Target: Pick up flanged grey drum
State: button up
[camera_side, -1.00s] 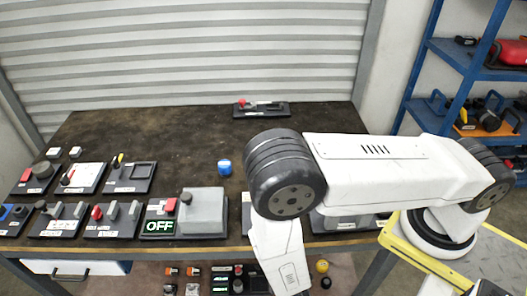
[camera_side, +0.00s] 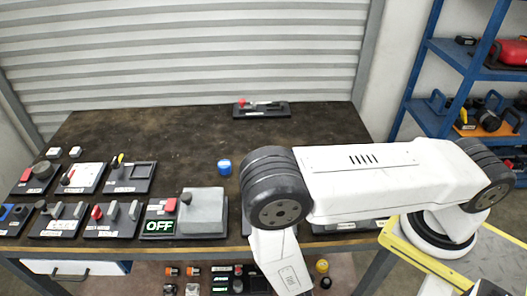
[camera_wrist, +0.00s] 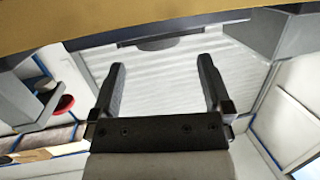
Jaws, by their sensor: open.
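I cannot pick out the flanged grey drum with certainty in either view. Small parts lie low in front of the table in the side view, too small to tell apart; one is a greyish piece (camera_side: 170,289). My gripper (camera_wrist: 160,64) shows in the wrist view with its two dark fingers wide apart and nothing between them. In the side view my arm reaches down past the table's front edge, and the gripper is out of frame below.
The table (camera_side: 150,130) carries several switch panels, an OFF sign (camera_side: 159,227) and a blue cap (camera_side: 224,167). A drawer (camera_side: 75,268) is under its front left. A blue shelf rack (camera_side: 455,55) stands right. In the wrist view a brown edge (camera_wrist: 100,22) crosses the top.

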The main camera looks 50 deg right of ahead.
jog(key=shift+w+d, duration=0.1)
jog(key=shift+x, duration=2.5)
jog(key=shift+d+r, duration=0.1)
jog(key=shift+c, duration=0.2)
jog(key=c, duration=1.1)
jog(key=shift+r, duration=0.15)
jog(key=shift+r, duration=4.85)
